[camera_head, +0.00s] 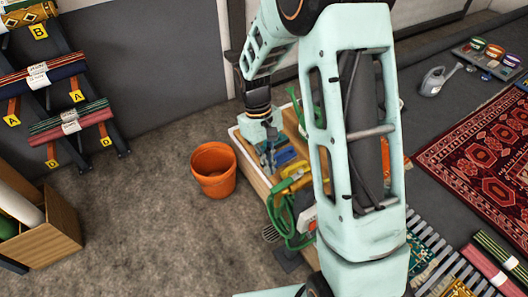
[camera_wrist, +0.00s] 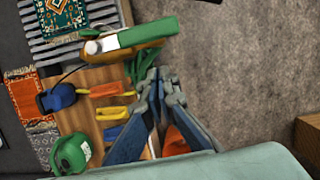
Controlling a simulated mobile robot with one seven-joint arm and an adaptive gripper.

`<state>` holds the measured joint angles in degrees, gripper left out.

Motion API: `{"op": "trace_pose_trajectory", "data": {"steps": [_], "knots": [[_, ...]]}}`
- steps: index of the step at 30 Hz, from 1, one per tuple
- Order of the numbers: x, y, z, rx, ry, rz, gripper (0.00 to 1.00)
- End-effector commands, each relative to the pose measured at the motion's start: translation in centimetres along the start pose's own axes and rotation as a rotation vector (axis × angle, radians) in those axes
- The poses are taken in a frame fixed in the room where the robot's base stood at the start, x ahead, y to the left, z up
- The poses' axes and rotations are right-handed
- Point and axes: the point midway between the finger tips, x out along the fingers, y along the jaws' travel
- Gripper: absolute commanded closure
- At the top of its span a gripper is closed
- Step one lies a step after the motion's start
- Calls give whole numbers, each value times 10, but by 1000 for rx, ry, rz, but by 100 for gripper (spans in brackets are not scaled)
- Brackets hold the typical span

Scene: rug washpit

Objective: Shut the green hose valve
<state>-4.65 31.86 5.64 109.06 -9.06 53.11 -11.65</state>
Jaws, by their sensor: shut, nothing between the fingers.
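In the wrist view, a long green bar (camera_wrist: 147,35), likely the valve handle, lies across a brass-orange body with a pale end at its left. Green hose-like pieces (camera_wrist: 143,62) hang just below it. My gripper (camera_wrist: 162,72) is shut and empty, its blue fingers meeting just below the green pieces. Whether they touch is unclear. A green hose (camera_head: 284,222) hangs in loops at the bench's near side.
The wooden bench (camera_wrist: 92,77) holds yellow, orange and red pieces, a blue item (camera_wrist: 61,97) and a green item (camera_wrist: 71,152). An orange bucket (camera_head: 213,170) stands left of the bench. Bare floor (camera_head: 140,200) lies left. A patterned rug (camera_head: 485,155) lies right.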

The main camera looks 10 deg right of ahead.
Motion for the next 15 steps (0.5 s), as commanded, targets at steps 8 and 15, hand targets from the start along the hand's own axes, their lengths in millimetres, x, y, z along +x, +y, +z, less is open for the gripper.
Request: {"op": "trace_pose_trajectory", "data": {"steps": [8, 15], "knots": [[4, 0, 25, 2, 2, 1, 100], [5, 0, 28, 1, 3, 1, 100]]}}
